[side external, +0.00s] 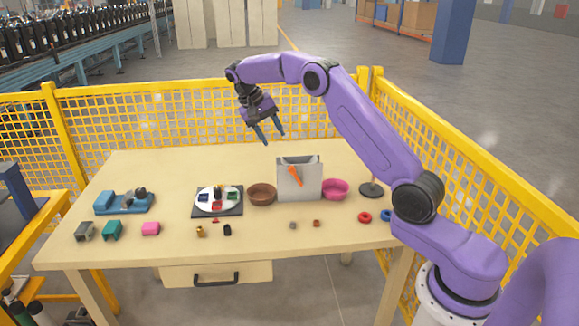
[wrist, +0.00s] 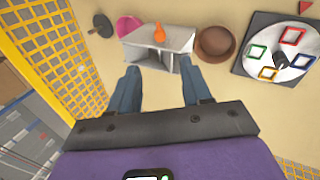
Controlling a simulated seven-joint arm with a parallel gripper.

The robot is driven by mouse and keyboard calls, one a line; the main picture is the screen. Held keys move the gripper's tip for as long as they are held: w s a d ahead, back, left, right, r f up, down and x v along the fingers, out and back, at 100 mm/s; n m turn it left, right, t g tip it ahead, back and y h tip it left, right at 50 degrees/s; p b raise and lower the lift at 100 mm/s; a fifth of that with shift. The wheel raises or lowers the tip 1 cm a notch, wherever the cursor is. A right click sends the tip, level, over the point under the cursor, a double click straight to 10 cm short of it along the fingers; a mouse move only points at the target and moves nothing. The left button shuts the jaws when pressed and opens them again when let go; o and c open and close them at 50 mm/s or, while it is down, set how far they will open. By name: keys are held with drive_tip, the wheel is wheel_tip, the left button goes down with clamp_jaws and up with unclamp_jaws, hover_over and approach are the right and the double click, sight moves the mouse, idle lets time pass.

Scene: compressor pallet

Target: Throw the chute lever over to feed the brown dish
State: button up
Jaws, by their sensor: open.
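The chute (side external: 312,180) is an upright grey box on the table, with an orange lever (side external: 294,175) on its front face. The lever slants, its upper end toward the brown dish (side external: 262,194) and its lower end toward the pink dish (side external: 336,189). The brown dish stands left of the chute, the pink one right. In the wrist view the chute (wrist: 175,48) and lever (wrist: 159,34) lie beyond the fingertips, with the brown dish (wrist: 215,42) at right. My gripper (side external: 273,138) is open and empty, above and behind the chute, touching nothing.
A dark board with a white disc (side external: 218,199) and coloured frames sits left of the brown dish. A blue fixture (side external: 124,201), small blocks and rings lie along the table. A dark round-based stand (side external: 371,188) is at right. Yellow mesh fencing (side external: 170,115) encloses the back and sides.

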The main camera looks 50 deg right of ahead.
sight(290, 167)
drive_tip(key=x, duration=1.3)
drive_tip(key=shift+s+d+f, duration=0.1)
drive_tip(key=shift+f, duration=0.05)
clamp_jaws()
